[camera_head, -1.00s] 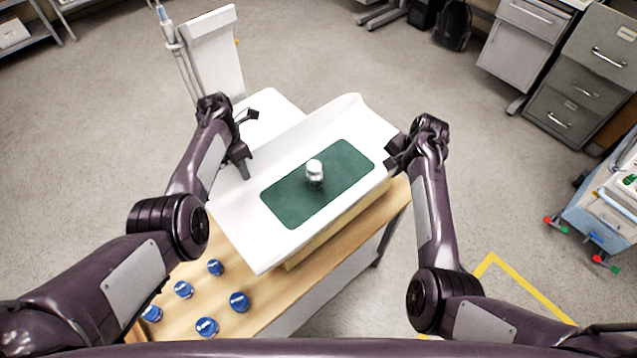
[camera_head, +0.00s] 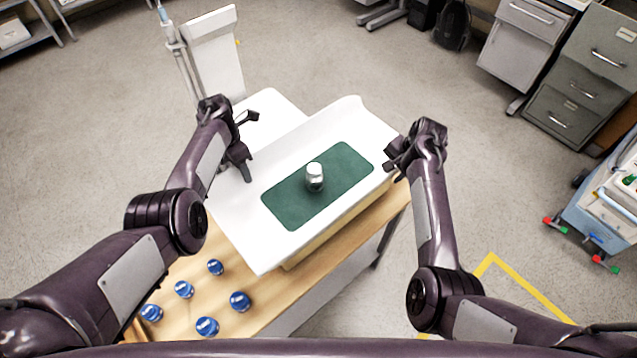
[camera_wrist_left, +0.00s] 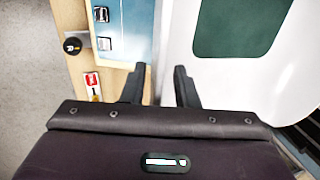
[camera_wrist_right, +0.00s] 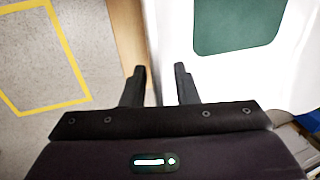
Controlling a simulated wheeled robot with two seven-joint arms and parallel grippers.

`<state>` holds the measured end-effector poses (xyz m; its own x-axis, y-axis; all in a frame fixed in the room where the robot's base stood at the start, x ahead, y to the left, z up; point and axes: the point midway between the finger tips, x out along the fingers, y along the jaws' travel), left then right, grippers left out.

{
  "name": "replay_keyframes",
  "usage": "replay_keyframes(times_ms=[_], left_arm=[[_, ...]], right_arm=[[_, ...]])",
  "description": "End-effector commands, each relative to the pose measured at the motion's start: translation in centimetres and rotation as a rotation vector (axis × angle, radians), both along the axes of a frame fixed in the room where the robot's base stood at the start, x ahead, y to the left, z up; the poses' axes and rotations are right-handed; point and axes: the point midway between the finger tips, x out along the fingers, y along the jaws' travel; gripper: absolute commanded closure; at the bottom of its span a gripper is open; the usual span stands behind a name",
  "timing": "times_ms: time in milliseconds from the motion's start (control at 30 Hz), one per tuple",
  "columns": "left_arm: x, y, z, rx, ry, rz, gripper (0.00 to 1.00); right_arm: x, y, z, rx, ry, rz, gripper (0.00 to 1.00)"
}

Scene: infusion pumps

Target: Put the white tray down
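The white tray (camera_head: 280,135) lies across the wooden-topped table, seemingly resting on a wooden block. A green mat (camera_head: 345,165) lies in it, with a small white-capped bottle (camera_head: 314,177) upright on the mat. My left gripper (camera_head: 244,137) is at the tray's left side with its fingers spread apart. In the left wrist view its fingers (camera_wrist_left: 158,86) stand around the tray's edge. My right gripper (camera_head: 397,155) is at the tray's right edge. Its fingers (camera_wrist_right: 158,87) are also apart in the right wrist view, with the edge between them. Contact cannot be told.
Several blue-topped vials (camera_head: 239,301) stand on the wooden table (camera_head: 265,325) in front of the tray. A white device (camera_head: 215,60) stands behind at left. Grey cabinets (camera_head: 590,85) and a blue cart (camera_head: 600,215) are at right.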

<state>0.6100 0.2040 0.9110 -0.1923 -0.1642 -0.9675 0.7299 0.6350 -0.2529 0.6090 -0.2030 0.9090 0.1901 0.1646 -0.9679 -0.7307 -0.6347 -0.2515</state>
Motion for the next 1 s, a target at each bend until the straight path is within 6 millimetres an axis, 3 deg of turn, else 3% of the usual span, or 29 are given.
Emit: replay_keyframes(times_ms=[533,767,1000], left_arm=[[2.1,1.7,9.8,0.001,-0.004,0.0,0.73],[2.3,1.9,11.1,-0.001,0.0,0.001,0.73],[2.3,1.9,11.2,-0.001,0.0,0.001,0.73]], right_arm=[[0.0,0.0,0.0,0.001,-0.001,0.0,0.73],[0.0,-0.1,0.5,-0.001,-0.001,0.0,0.73],[-0.8,-0.9,4.5,-0.002,-0.005,-0.001,0.73]])
